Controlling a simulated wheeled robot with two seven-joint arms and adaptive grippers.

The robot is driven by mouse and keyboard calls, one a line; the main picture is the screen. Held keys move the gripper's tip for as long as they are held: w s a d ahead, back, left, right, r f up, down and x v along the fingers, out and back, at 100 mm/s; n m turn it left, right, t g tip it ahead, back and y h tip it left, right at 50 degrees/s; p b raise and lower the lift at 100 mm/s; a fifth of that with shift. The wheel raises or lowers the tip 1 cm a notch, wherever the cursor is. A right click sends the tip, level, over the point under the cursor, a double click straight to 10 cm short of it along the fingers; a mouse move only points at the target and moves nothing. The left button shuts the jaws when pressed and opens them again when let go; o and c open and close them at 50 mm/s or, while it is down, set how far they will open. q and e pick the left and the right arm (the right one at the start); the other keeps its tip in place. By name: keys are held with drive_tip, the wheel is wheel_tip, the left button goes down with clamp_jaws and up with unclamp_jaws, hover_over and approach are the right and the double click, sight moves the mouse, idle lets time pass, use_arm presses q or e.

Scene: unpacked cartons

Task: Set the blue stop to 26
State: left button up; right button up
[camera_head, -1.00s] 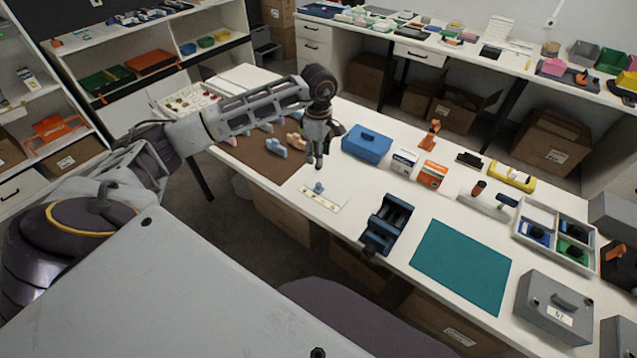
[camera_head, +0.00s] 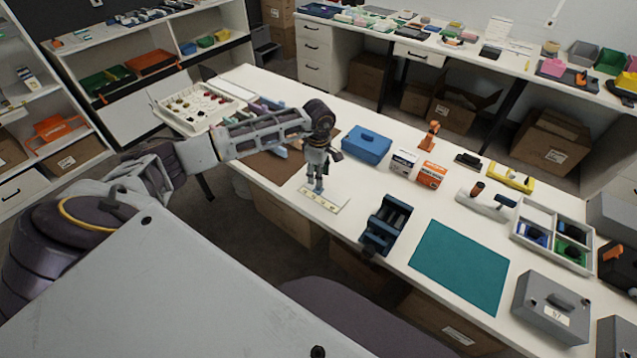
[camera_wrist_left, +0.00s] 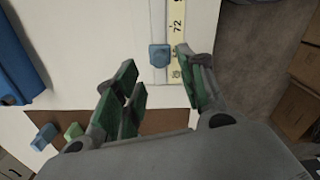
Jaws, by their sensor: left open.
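The blue stop (camera_wrist_left: 159,56) is a small block on a pale rail beside a yellow number scale (camera_wrist_left: 177,22) in the left wrist view. The number 72 is readable just above its level; other figures are partly hidden by a finger. My left gripper (camera_wrist_left: 156,72) is open, with one finger on each side of the stop's line, and no grip on the stop shows. In the head view my left gripper (camera_head: 318,178) is low over the white scale plate (camera_head: 337,206) and largely covers the stop. My right gripper is not in view.
A blue box (camera_head: 367,146) stands right of the gripper. A dark blue slotted holder (camera_head: 386,224) is at the front edge. A brown mat (camera_head: 270,166) with several coloured pieces lies to the left. A teal mat (camera_head: 460,266) lies clear to the right.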

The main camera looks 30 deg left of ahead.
use_arm(q)
drive_tip(key=shift+f, duration=2.55)
clamp_jaws()
